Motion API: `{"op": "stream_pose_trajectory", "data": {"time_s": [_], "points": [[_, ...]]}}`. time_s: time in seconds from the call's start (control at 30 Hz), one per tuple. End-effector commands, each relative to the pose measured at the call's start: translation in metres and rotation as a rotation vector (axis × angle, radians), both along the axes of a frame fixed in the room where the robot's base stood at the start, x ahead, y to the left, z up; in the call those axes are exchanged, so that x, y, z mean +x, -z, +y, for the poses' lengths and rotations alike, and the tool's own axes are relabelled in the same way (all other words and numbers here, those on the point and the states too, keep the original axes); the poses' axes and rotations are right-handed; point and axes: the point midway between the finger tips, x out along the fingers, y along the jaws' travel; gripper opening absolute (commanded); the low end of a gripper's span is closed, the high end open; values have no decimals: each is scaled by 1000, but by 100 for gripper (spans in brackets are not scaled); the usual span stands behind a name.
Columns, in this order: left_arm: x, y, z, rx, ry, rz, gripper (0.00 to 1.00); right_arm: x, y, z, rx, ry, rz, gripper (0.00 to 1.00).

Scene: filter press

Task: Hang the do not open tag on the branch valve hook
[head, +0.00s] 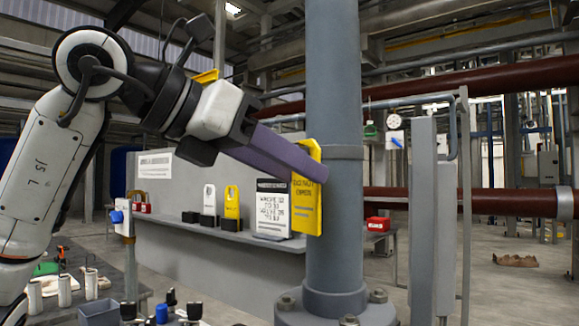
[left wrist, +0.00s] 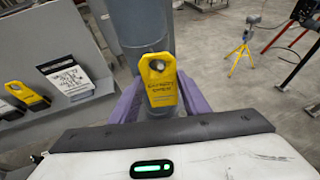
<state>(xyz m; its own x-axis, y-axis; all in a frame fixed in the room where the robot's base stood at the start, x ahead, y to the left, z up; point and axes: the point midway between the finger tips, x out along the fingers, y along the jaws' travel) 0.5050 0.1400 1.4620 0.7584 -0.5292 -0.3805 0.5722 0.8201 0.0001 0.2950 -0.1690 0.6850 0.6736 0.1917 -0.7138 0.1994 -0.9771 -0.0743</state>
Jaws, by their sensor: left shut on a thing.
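A yellow tag (head: 306,195) with dark lettering and a hole at its top hangs upright from my left gripper (head: 312,168). The lettering is too small to read surely. In the left wrist view, the tag (left wrist: 158,85) sits between the purple fingers of my left gripper (left wrist: 160,98). The gripper is shut on the tag, in front of a thick grey vertical pipe (head: 333,90); whether they touch I cannot tell. I cannot make out the branch valve hook. My right gripper is not in view.
A grey shelf (head: 180,245) behind holds another yellow tag (head: 232,203), a white tag (head: 209,200) and a white printed sign (head: 272,208). A red padlock (head: 378,224) lies right of the pipe. A grey post (head: 423,200) stands further right.

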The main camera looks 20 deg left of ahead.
Motion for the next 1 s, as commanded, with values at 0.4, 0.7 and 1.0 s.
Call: {"op": "stream_pose_trajectory", "data": {"time_s": [0.4,0.7,1.0], "points": [[0,0,0,0,0,0,64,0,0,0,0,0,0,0],[-23,-11,16,-3,-2,-5,64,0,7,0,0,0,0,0],[-65,-33,46,-2,-2,-3,64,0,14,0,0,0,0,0]]}}
